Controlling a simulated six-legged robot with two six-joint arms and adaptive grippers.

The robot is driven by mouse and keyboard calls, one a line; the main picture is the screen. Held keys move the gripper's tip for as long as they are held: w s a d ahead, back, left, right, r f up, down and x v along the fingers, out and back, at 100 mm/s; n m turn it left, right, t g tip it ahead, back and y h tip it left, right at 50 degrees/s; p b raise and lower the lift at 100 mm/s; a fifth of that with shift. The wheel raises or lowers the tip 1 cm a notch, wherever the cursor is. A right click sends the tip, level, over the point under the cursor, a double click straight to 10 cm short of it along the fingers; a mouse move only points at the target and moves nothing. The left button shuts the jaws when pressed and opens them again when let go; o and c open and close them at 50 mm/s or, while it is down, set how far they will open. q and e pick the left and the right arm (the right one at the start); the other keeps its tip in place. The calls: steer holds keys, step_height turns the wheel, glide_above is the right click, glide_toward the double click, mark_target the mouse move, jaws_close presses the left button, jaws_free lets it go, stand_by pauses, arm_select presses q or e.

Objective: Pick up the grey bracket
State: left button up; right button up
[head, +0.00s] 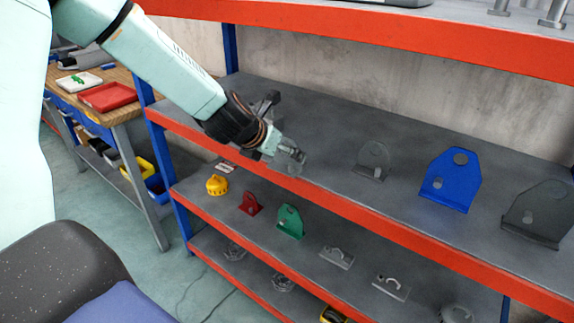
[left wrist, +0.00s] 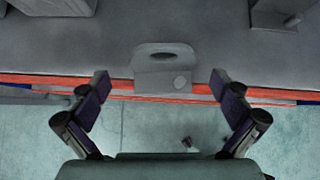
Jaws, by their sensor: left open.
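A grey bracket (left wrist: 163,70) with a round hole and a small round boss stands at the front edge of a shelf in the left wrist view. It is between and just beyond the two fingers of my left gripper (left wrist: 160,90), with a gap on each side. In the head view my left gripper (head: 290,153) is over the middle shelf's front edge, and a pale grey part (head: 291,167) shows at its fingertips, mostly hidden. The left gripper is open and empty. Another grey bracket (head: 373,160) stands upright on the same shelf to the right. My right gripper is not visible.
A blue bracket (head: 450,182) and a dark grey bracket (head: 537,217) stand further right on the shelf. Red (head: 251,203) and green (head: 290,221) brackets stand on the shelf below. The orange upper shelf beam (head: 350,25) runs overhead. A workbench (head: 122,110) is at left.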

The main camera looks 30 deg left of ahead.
mark_target(287, 163)
arm_select(q)
steer(key=b+x, duration=0.2)
steer(key=x, duration=0.2)
steer(key=shift+w+d+f, duration=0.1)
steer(key=shift+w+f, duration=0.15)
steer(key=shift+f, duration=0.1)
steer(key=shift+s+d+r, duration=0.15)
steer(key=shift+s+r, duration=0.25)
steer(key=shift+c, duration=0.3)
steer(key=shift+w+f, duration=0.3)
steer(key=shift+w, duration=0.05)
steer(key=c, duration=0.6)
steer(key=shift+s+r, duration=0.2)
steer(key=shift+s, duration=0.05)
steer(key=c, duration=0.5)
steer(key=shift+w, duration=0.25)
steer(key=c, duration=0.5)
steer(key=shift+s, duration=0.1)
steer(key=shift+r, duration=0.15)
